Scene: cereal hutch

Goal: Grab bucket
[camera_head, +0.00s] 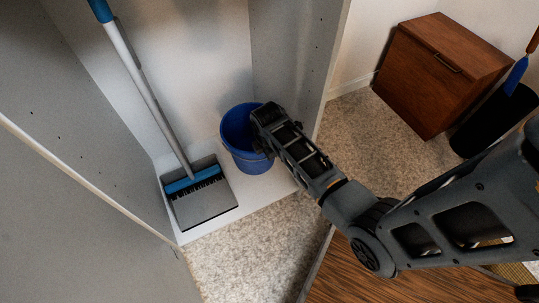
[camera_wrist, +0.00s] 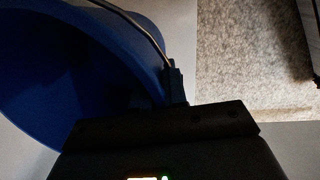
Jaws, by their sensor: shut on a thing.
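The blue bucket (camera_head: 242,160) stands upright on the white floor of the cabinet, near its right wall. My gripper (camera_head: 264,147) reaches in from the right and is at the bucket's right side. In the wrist view the bucket (camera_wrist: 75,75) fills the left, with its thin wire handle running down to my gripper (camera_wrist: 176,85). The gripper is shut on the bucket at its edge. Whether it holds the rim, the handle or both is hard to tell in the dark picture.
A broom (camera_head: 150,100) and grey dustpan (camera_head: 203,208) stand left of the bucket. The cabinet's right wall (camera_head: 290,65) is close behind my gripper. A brown wooden cabinet (camera_head: 425,80) and black bin (camera_head: 490,120) are at the right. Speckled carpet (camera_head: 260,250) lies open in front.

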